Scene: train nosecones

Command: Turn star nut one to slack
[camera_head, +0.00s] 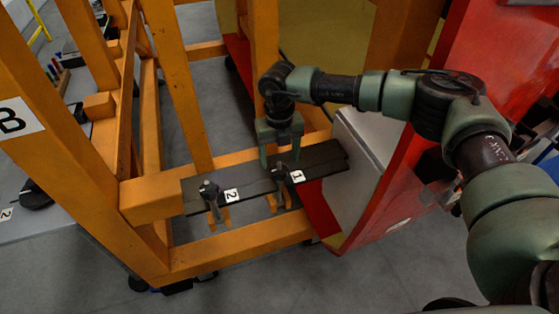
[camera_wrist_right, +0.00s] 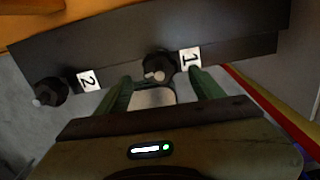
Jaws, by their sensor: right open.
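Star nut one (camera_head: 281,172) is a dark knob on a black bar (camera_head: 323,160), beside a white label marked 1 (camera_head: 296,177). In the right wrist view star nut one (camera_wrist_right: 158,66) sits just beyond the fingertips, roughly between them. My right gripper (camera_head: 281,160) points down over the bar at star nut one, with its green fingers apart and nothing visible between them. The right wrist view also shows the open fingers (camera_wrist_right: 158,82). My left gripper is not in view.
Star nut two (camera_head: 210,190) stands on the same bar, left of label 2 (camera_head: 232,195). An orange frame (camera_head: 240,240) surrounds the bar. A red and white nosecone panel (camera_head: 365,165) is close on the right. Grey floor (camera_head: 330,280) is clear in front.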

